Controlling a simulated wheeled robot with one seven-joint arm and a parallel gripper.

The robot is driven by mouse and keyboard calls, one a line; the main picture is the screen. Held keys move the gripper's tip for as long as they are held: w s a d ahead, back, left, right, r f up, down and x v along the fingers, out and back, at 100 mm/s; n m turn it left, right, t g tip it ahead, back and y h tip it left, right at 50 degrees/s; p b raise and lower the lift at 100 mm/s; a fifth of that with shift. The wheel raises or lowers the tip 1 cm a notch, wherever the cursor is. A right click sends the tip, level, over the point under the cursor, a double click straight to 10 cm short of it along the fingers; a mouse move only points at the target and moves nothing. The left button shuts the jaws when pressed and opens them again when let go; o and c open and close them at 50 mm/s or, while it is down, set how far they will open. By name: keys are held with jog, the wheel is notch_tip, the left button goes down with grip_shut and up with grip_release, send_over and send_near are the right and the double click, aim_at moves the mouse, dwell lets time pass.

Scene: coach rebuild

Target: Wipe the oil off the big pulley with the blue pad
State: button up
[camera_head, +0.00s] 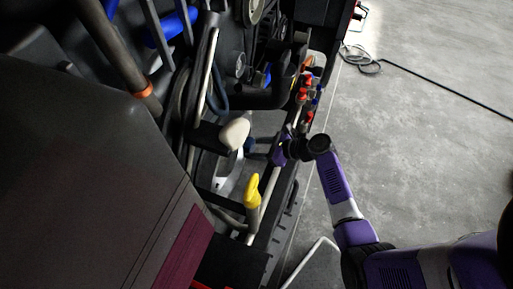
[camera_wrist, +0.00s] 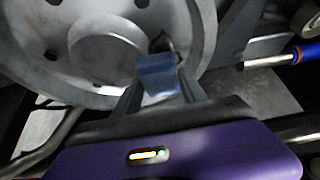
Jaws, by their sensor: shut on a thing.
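The big pulley (camera_wrist: 65,55) is a large grey metal wheel with several round holes and a raised hub, filling the upper left of the wrist view. My gripper (camera_wrist: 165,90) is shut on the blue pad (camera_wrist: 159,78), which sits in front of the pulley's face, near the right of the hub. I cannot tell whether the pad touches the pulley. A small dark patch shows just above the pad.
A yellow-capped handle (camera_head: 253,190) and a cream rounded part (camera_head: 234,133) stand close to my gripper. Red-topped fittings (camera_head: 304,88) line the bay edge above. A blue-and-metal rod (camera_wrist: 280,58) lies right of the pulley. The grey floor (camera_head: 430,120) at right is mostly clear, with a cable.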

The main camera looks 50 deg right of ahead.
jog(key=shift+w+a, duration=0.2)
jog(key=shift+w, duration=0.25)
jog(key=shift+d, duration=0.1)
jog(key=d, duration=0.1)
jog(key=w+d, duration=0.1)
jog(key=d, duration=0.1)
jog(key=shift+w+d+r, duration=0.1)
jog(key=shift+w+d, duration=0.15)
dwell(0.3)
